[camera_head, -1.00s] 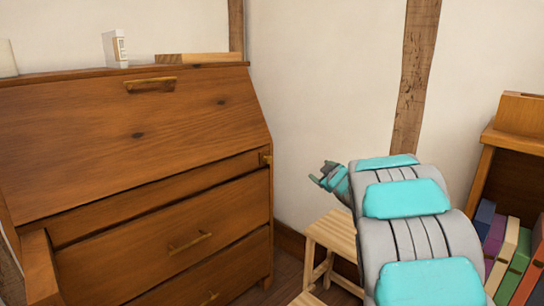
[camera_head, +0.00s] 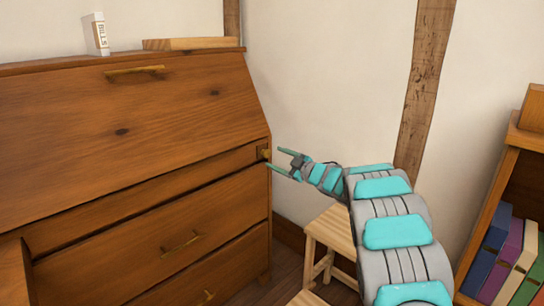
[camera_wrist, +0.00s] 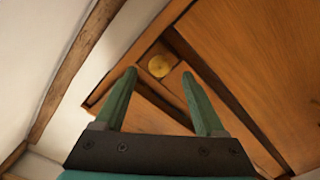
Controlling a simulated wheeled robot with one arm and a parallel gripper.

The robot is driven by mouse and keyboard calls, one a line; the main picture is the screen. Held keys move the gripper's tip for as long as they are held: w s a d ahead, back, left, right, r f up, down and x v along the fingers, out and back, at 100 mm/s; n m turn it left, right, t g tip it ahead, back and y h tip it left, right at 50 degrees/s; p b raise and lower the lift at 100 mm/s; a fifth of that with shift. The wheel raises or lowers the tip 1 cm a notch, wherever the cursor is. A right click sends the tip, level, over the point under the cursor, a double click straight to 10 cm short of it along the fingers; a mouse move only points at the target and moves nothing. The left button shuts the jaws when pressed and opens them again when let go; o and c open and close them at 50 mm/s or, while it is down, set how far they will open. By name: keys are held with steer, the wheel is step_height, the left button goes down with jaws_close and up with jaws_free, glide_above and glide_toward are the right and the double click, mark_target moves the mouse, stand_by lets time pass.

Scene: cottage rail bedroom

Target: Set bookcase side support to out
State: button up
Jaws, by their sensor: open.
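The wooden bookcase-desk (camera_head: 130,130) has a closed slanted front and drawers below. Its side support shows as a small square wooden end (camera_wrist: 158,62) at the right end of the rail under the slanted front. The support looks roughly flush with the front. My gripper (camera_head: 274,158) is open and empty just right of the knob in the head view.
A wooden stool (camera_head: 333,236) stands below my arm. A low bookshelf (camera_head: 488,225) with several books is at the right.

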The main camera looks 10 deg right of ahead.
mark_target(268, 155)
steer(key=x, duration=0.3)
steer(key=shift+w, duration=0.1)
jaws_close()
stand_by(0.5)
stand_by(0.9)
